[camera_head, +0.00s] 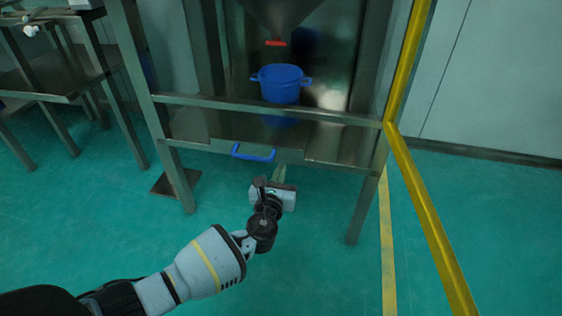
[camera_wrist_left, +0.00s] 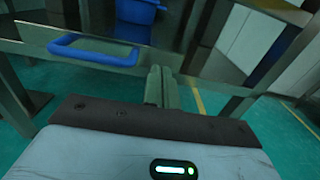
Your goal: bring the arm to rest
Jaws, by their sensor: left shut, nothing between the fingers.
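My left arm comes in from the lower left in the head view. Its gripper (camera_head: 279,175) is in front of the metal frame, just below and right of the blue handle (camera_head: 254,153). In the left wrist view the fingers (camera_wrist_left: 161,88) are together, with nothing between them. The blue handle (camera_wrist_left: 95,50) shows there to the left of the fingers, apart from them. My right gripper is in neither view.
A blue pot (camera_head: 281,84) stands inside the metal frame under a hopper (camera_head: 277,14) with a red outlet. A yellow rail (camera_head: 424,205) runs at the right. A metal table (camera_head: 48,82) stands at the left. Green floor (camera_head: 90,215) is open in front.

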